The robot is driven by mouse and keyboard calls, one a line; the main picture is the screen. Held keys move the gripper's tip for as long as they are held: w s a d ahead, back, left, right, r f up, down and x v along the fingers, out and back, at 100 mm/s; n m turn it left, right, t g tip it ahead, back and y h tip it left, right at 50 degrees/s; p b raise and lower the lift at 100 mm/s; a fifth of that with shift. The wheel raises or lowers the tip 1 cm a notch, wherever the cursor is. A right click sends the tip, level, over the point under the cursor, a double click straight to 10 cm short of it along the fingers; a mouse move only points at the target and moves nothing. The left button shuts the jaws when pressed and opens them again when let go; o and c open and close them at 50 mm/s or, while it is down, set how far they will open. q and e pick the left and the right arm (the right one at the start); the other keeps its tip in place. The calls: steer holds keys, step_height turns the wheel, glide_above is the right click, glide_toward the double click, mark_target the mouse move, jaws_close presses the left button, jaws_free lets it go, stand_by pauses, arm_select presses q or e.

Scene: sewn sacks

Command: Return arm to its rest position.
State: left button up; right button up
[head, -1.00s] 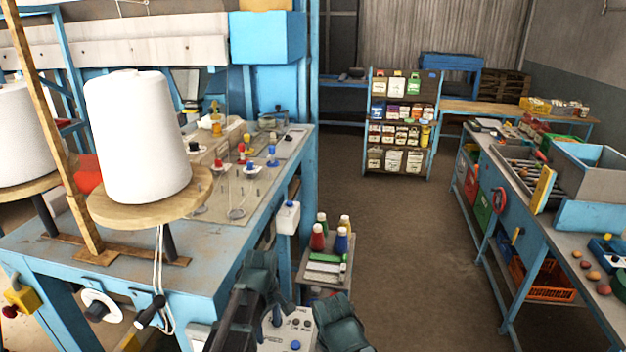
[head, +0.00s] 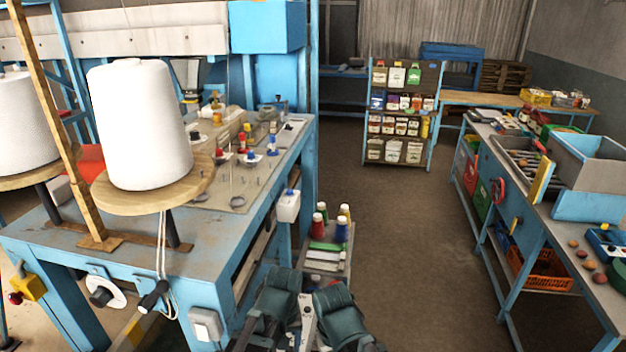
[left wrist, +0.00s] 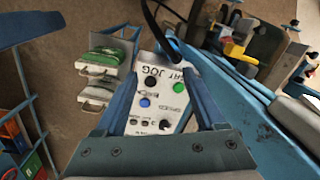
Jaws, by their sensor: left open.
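My left gripper (left wrist: 154,62) is open in the left wrist view, with its blue fingers spread. A pale control box (left wrist: 160,95) with JOG and SPEED lettering, a green button, a blue button and dark knobs shows between the fingers. I cannot tell how far below them it lies. The jaws of my right gripper cannot be made out.
A blue workbench (head: 215,270) with white yarn cones (head: 140,125) stands at the left. A small stand (head: 326,245) with coloured spools is just ahead of my arms. A long bench (head: 545,205) runs along the right. The brown floor (head: 420,250) between is clear.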

arm_select(q)
steer(key=s+d+m, duration=0.1)
steer(key=s+m, duration=0.4)
step_height(320, 180, down, 22)
steer(key=b, duration=2.2)
steer(key=shift+d+m, duration=0.2)
steer(key=shift+m, duration=0.2)
